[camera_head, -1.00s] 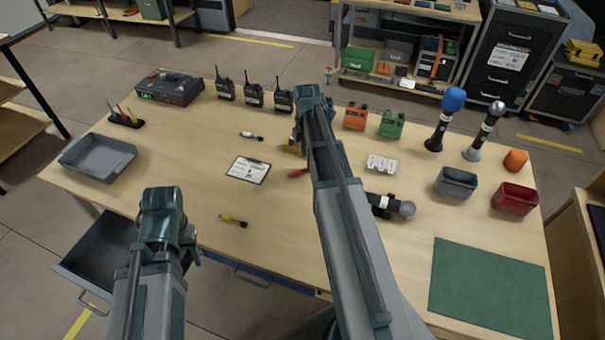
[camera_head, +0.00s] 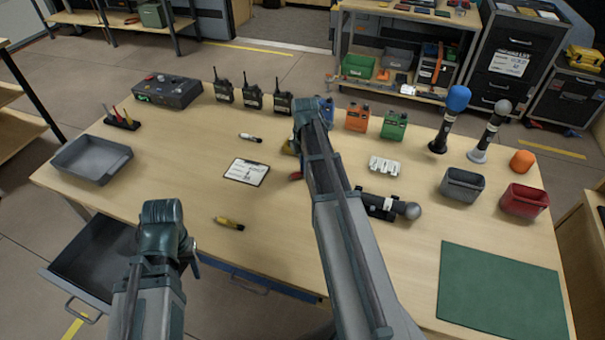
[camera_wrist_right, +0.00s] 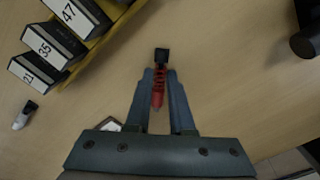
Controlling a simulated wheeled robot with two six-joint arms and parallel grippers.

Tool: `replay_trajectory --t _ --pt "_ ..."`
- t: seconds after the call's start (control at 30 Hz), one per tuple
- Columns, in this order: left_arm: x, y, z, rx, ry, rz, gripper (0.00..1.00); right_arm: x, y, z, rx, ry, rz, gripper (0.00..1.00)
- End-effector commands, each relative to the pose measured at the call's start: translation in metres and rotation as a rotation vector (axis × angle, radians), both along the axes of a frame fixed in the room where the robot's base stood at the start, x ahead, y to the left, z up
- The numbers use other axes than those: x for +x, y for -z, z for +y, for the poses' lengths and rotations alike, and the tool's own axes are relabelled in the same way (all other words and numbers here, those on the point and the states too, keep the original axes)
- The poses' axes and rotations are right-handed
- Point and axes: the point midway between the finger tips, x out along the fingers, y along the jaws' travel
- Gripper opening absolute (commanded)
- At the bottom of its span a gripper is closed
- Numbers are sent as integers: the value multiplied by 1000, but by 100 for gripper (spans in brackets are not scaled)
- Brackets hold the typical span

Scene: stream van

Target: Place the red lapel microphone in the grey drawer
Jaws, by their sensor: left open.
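The red lapel microphone (camera_wrist_right: 158,92), with a black clip end, is between the fingers of my right gripper (camera_wrist_right: 160,78) in the right wrist view. The fingers close on its sides, low over the table. In the head view, only a bit of red (camera_head: 296,176) shows beside my right arm, which hides most of it. The grey drawer (camera_head: 85,262) is pulled out under the table's front left edge and looks empty. My left gripper (camera_head: 165,232) is open and empty near the front edge, right of the drawer; its fingertips are mostly hidden.
A yellow lapel microphone (camera_head: 229,223), a white one (camera_head: 250,138) and a clipboard (camera_head: 246,172) lie on the table (camera_head: 200,190). A grey tray (camera_head: 92,160) sits at the left. Walkie-talkies (camera_head: 252,98) stand at the back; a dark microphone (camera_head: 390,207) lies right of my arm.

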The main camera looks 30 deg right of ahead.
Motion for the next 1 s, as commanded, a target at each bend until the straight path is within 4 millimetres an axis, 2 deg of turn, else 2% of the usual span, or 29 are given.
replay_trajectory --t 0.1,0.57,0.77,0.97,1.0 --pt "0 0 0 0 0 0 50 0 0 0 0 0 0 0" --pt "0 -3 0 0 0 0 50 0 -3 0 0 0 0 0" --pt "0 -18 0 0 0 0 50 0 -18 0 0 0 1 0" --pt "0 -44 0 0 0 0 50 0 -44 0 0 0 2 0" --pt "0 -38 0 0 0 0 50 -10 -38 11 0 -3 2 0"
